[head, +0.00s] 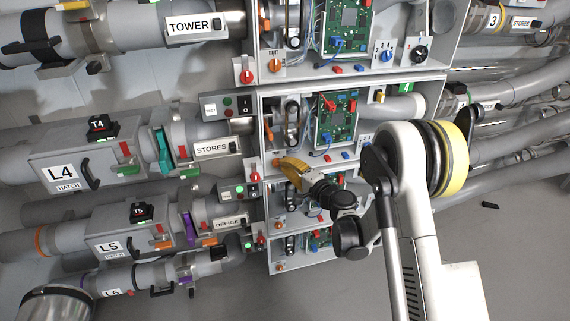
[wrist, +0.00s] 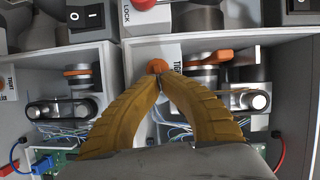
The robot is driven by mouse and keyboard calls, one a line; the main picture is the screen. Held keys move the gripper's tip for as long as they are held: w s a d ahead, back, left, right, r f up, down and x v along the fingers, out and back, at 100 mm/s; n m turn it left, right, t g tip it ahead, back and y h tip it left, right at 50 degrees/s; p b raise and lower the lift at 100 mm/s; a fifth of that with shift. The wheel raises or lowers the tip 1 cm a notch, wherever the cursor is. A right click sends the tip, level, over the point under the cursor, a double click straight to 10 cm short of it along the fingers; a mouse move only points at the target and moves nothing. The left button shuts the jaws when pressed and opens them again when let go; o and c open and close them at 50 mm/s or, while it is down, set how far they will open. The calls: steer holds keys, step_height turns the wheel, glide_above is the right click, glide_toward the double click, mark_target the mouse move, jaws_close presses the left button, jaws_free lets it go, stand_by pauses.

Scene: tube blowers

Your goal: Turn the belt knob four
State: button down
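In the wrist view an orange knob (wrist: 157,66) sits on a pale panel beside a "TIGHT" label. My gripper (wrist: 159,76) has its two yellow-brown fingers drawn together, with the tips at this knob and covering its lower part. It looks shut on the knob; the exact contact is partly hidden. Right of the knob is a drive belt (wrist: 235,95) around pulleys. In the head view my gripper (head: 283,162) reaches into an open cabinet in the lower middle. I cannot read the knob's number.
A red lock button (wrist: 145,4) and a black switch (wrist: 88,16) stand above. Cabinet walls run close on both sides. Open floor (head: 510,250) shows at the lower right in the head view.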

steer(key=shift+f+m, duration=0.1)
steer(key=shift+m, duration=0.4)
steer(key=shift+t, duration=0.3)
steer(key=c, duration=1.5)
jaws_free()
steer(key=shift+w+a+y, duration=0.1)
steer(key=shift+y, duration=0.2)
step_height(320, 180, up, 10)
